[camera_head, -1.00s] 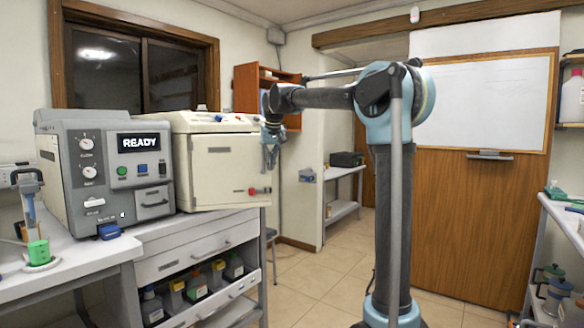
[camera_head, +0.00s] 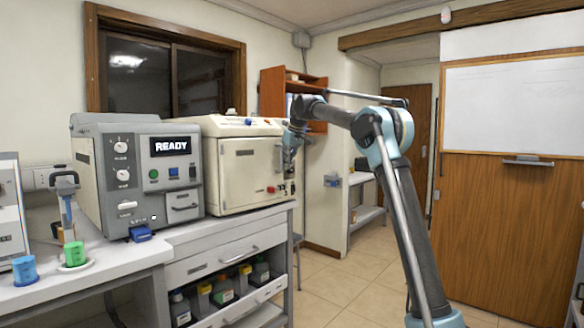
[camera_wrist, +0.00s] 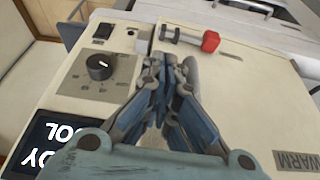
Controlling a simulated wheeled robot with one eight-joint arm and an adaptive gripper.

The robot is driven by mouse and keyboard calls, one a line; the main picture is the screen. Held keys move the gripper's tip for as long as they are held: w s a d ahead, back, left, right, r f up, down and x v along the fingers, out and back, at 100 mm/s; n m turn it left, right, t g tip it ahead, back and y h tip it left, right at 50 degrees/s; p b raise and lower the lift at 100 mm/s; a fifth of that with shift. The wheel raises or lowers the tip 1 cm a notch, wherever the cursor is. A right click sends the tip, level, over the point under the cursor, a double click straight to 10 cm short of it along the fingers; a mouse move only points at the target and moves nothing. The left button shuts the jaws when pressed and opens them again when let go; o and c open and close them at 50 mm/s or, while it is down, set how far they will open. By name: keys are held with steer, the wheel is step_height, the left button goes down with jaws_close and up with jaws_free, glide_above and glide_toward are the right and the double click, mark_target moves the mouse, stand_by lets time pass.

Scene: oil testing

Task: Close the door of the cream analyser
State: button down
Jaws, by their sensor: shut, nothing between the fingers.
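The cream analyser (camera_head: 235,130) stands on the bench right of the grey machine. Its door (camera_head: 245,172) lies almost flush with the front; I cannot tell whether it is fully closed. In the wrist view the door (camera_wrist: 245,105) fills the right side, with its red-ended handle (camera_wrist: 210,41) near the top. The control panel (camera_wrist: 88,80) with a black dial is on the left. My gripper (camera_wrist: 168,62) is shut and empty, its tips at the seam between door and panel. In the head view my gripper (camera_head: 289,165) is at the analyser's right front; contact cannot be told.
A grey machine (camera_head: 135,178) reading READY stands close on the left. Green (camera_head: 74,253) and blue (camera_head: 25,269) beakers are on the left bench. An open shelf under the bench holds several bottles. The floor (camera_head: 345,275) right of the bench is clear.

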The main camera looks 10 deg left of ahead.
steer(key=shift+w+a+n, duration=0.6)
steer(key=shift+w+a, duration=0.35)
steer(key=shift+a, duration=0.3)
steer(key=shift+a+r, duration=0.1)
steer(key=shift+g, duration=0.3)
